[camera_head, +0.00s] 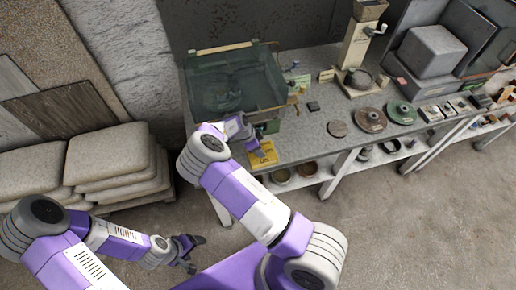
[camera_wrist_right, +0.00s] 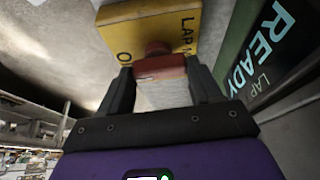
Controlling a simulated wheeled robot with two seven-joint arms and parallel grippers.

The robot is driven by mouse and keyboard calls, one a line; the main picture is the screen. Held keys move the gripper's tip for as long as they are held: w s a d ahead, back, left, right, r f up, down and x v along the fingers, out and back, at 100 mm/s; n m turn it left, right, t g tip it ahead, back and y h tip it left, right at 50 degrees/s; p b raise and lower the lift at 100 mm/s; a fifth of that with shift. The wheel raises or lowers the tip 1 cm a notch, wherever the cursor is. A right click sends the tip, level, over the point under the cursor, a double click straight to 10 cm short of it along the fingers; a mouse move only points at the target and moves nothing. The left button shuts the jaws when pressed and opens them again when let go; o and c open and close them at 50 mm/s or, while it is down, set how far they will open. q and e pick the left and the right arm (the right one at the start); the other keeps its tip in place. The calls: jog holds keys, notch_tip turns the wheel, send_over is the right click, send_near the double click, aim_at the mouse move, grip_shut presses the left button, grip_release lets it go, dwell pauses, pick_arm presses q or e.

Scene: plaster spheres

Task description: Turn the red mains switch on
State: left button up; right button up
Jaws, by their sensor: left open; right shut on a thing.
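The red mains switch (camera_wrist_right: 160,66) is a red lever on a yellow plate (camera_wrist_right: 142,27) with black lettering, partly readable as "LAP" and "O", in the right wrist view. My right gripper (camera_wrist_right: 161,78) has its two dark fingers on either side of the red lever and is shut on it. In the head view the yellow plate (camera_head: 263,158) is at the front left of the bench, with my right gripper (camera_head: 252,146) against it and hiding the lever. My left gripper (camera_head: 188,252) is open and empty, low over the floor and away from the switch.
A green "READY LAP" sign (camera_wrist_right: 265,50) is close to the right gripper. The bench (camera_head: 310,148) carries a glass-sided tank (camera_head: 235,85), several discs and a grey machine (camera_head: 432,50). Stacked sacks (camera_head: 115,160) stand at left. The floor (camera_head: 400,240) at right is clear.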

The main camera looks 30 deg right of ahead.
jog(key=shift+m, duration=0.3)
jog(key=o, duration=1.1)
jog(key=shift+c, duration=0.2)
jog(key=v, duration=0.3)
jog(key=shift+w+a+r, duration=0.1)
jog(key=w+a+b, duration=0.1)
jog(key=a, duration=0.2)
jog(key=w+a, duration=0.1)
jog(key=a, duration=0.3)
jog(key=a+b, duration=0.1)
jog(key=a, duration=0.3)
jog(key=shift+w+a+b, duration=0.25)
jog(key=shift+w+b, duration=0.05)
jog(key=shift+w, duration=0.1)
jog(key=shift+s, duration=0.1)
